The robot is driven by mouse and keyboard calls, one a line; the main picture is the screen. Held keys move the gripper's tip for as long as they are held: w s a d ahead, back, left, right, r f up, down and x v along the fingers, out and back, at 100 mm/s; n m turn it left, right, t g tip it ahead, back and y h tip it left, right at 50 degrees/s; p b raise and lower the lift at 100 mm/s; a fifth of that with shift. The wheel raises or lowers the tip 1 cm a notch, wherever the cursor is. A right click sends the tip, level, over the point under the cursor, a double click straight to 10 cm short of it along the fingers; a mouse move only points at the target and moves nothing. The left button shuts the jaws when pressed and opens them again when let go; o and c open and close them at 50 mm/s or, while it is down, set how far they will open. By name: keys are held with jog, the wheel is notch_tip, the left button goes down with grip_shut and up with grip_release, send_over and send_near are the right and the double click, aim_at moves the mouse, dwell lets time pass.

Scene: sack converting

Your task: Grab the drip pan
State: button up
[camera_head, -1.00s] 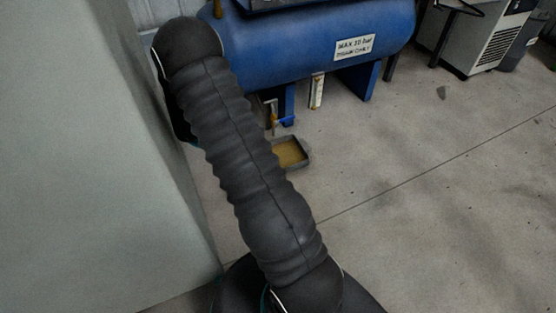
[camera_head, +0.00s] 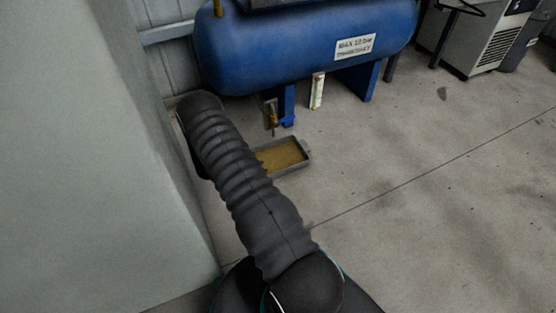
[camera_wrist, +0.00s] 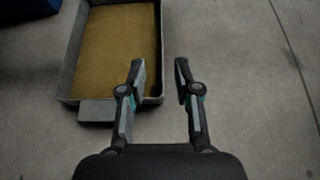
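The drip pan is a shallow grey rectangular tray with a yellow-brown inside. It sits on the floor below the blue tank in the head view, where its rim (camera_head: 306,150) shows and my arm hides its left part. In the wrist view its near rim (camera_wrist: 112,101) is at the upper left, with a small grey tab (camera_wrist: 96,111) on the near side. My gripper (camera_wrist: 159,72) is open and empty. In the wrist view its left finger overlaps the pan's near right corner; the right finger is over bare floor. I cannot tell the height between them.
A blue tank (camera_head: 300,50) on legs stands behind the pan, with a drain valve (camera_head: 272,115) and a white post (camera_head: 317,91) near it. A large grey panel (camera_head: 95,170) stands close on the left. The floor (camera_head: 430,190) to the right is clear.

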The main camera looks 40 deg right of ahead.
aim_at(282, 168)
jog(key=b+x, duration=0.1)
jog(key=x, duration=1.1)
jog(key=shift+s, duration=0.15)
jog(key=shift+a, duration=0.1)
grip_shut()
jog(key=shift+r, duration=0.1)
